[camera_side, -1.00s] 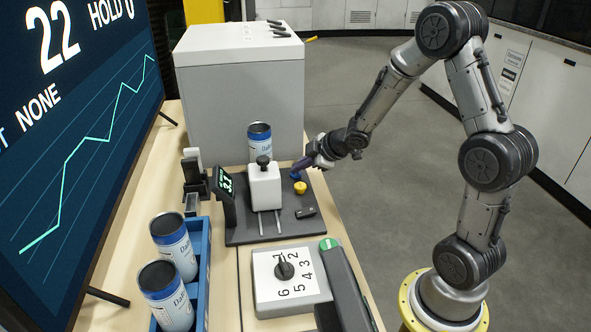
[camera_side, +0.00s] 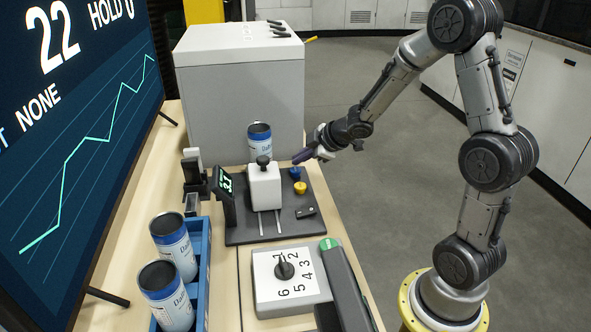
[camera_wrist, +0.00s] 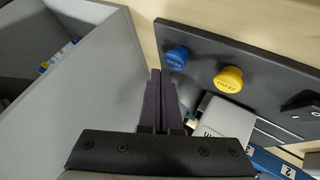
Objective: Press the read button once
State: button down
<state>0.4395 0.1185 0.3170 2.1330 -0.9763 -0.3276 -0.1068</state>
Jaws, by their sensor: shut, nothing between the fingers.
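The plate (camera_side: 240,235) carries a blue button (camera_side: 295,172) and a yellow button (camera_side: 300,187) near its right edge. In the wrist view the blue button (camera_wrist: 177,57) and yellow button (camera_wrist: 228,79) have small lettering that I cannot read for certain. My gripper (camera_side: 298,158) is shut and empty, just above and behind the blue button in the side view, apparently apart from it. In the wrist view its fingertips (camera_wrist: 161,74) are just beside the blue button, at its lower left.
A white block with a black knob (camera_side: 264,185) stands on the plate by the buttons, with a can (camera_side: 259,140) behind it. A small display (camera_side: 225,195) reads 3.7. A large grey box (camera_side: 240,90) stands behind, a dial unit (camera_side: 285,280) in front.

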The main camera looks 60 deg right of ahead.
aim_at(300, 171)
jog(key=shift+r, duration=2.5)
